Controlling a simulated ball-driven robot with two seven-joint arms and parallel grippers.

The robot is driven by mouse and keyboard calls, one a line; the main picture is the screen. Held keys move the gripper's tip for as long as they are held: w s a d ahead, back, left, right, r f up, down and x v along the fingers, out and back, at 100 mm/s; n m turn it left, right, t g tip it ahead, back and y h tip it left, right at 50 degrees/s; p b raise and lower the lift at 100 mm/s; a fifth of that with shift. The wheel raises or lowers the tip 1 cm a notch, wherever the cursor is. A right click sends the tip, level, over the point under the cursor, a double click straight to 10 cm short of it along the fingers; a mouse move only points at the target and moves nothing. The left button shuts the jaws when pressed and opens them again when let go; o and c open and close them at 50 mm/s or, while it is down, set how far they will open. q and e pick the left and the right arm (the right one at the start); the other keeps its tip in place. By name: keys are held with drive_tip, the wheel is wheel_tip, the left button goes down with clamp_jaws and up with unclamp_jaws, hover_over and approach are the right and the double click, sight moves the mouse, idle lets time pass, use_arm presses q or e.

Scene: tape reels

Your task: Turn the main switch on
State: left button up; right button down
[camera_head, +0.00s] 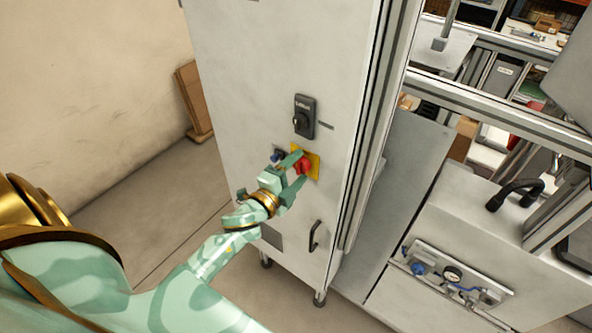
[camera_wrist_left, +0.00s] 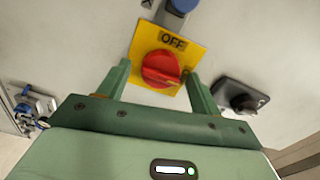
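The main switch is a red rotary knob (camera_head: 302,165) on a yellow plate (camera_head: 313,166) on the front of a grey cabinet (camera_head: 260,60). In the left wrist view the red knob (camera_wrist_left: 161,69) sits on the yellow plate (camera_wrist_left: 148,40), which reads "OFF" above it. My left gripper (camera_head: 295,172) is at the knob. In the left wrist view its two fingers (camera_wrist_left: 160,85) are apart, one on each side of the knob. I cannot tell whether they touch it. My right gripper is not in view.
A black switch (camera_head: 304,117) sits above the knob on the cabinet, and a black handle (camera_head: 315,236) is below. A blue connector (camera_head: 277,155) is beside the yellow plate. A bench with a gauge panel (camera_head: 455,275) stands to the right. Cardboard (camera_head: 194,100) leans at the wall.

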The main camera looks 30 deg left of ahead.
use_arm(q)
drive_tip(key=s+a+b, duration=0.1)
drive_tip(key=s+b, duration=0.2)
drive_tip(key=s, duration=1.3)
drive_tip(key=shift+s+a+b, duration=0.15)
drive_tip(key=shift+b, duration=0.15)
